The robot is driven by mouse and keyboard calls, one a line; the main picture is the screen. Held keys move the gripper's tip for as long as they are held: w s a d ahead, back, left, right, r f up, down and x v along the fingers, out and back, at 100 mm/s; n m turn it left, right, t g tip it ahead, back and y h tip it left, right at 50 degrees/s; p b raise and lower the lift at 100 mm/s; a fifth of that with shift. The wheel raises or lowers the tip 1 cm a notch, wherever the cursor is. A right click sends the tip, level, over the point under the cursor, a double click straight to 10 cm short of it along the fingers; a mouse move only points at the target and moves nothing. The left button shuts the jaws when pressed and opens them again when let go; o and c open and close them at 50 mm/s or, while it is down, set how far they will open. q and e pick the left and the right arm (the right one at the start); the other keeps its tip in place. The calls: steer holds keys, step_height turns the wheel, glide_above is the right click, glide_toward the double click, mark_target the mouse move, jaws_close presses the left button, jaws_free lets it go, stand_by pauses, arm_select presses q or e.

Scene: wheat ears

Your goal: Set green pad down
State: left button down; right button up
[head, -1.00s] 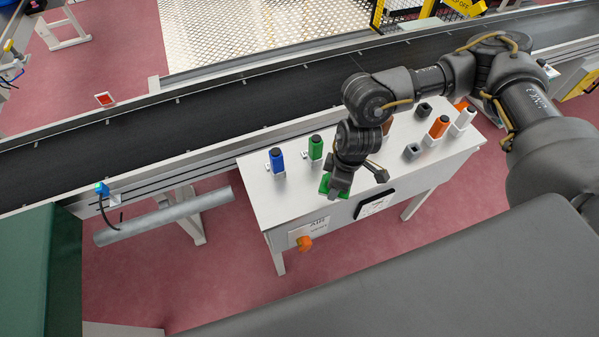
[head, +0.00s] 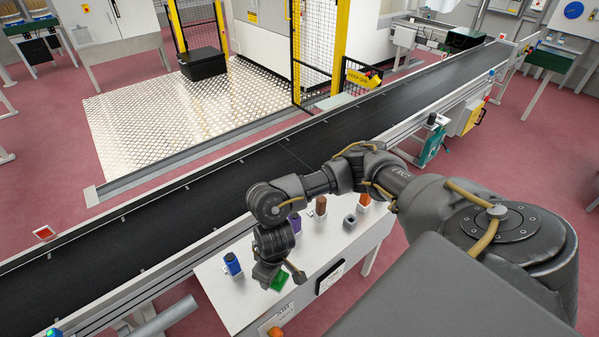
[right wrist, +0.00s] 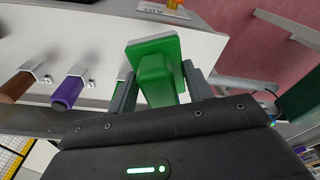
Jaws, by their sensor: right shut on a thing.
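The green pad (right wrist: 154,48) is a flat green plate with a green block-like grip on it. In the right wrist view my right gripper (right wrist: 162,88) has a finger on each side of that block and is shut on it. In the head view a corner of the pad (head: 280,282) shows beside my right gripper (head: 268,279), over the front part of the white table (head: 225,297). I cannot tell whether the pad touches the table. The rest of the pad is hidden by the gripper. My left gripper is not in view.
A blue marker-like piece (head: 232,264), a purple one (head: 295,222) and a brown one (head: 320,206) stand on the table. A grey holder (head: 349,222) and an orange piece (head: 364,200) are farther right. A black conveyor (head: 200,193) runs behind the table.

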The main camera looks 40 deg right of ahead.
steer(key=shift+w+d+f, duration=0.1)
steer(key=shift+d+f, duration=0.15)
steer(key=b, duration=0.4)
glide_above(298, 262)
steer(key=s+a, duration=0.2)
steer(key=a, duration=0.2)
step_height(298, 262, down, 5)
steer(key=d+f, duration=0.1)
steer(key=w+d+f, duration=0.1)
steer(key=d+f, duration=0.1)
steer(key=shift+b, duration=0.4)
steer(key=shift+w+d+f, duration=0.15)
steer(key=shift+d+f, duration=0.1)
steer(key=shift+f, duration=0.1)
steer(key=f, duration=0.3)
steer(key=shift+d, duration=0.4)
steer(key=shift+w+f, duration=0.1)
steer(key=shift+f, duration=0.4)
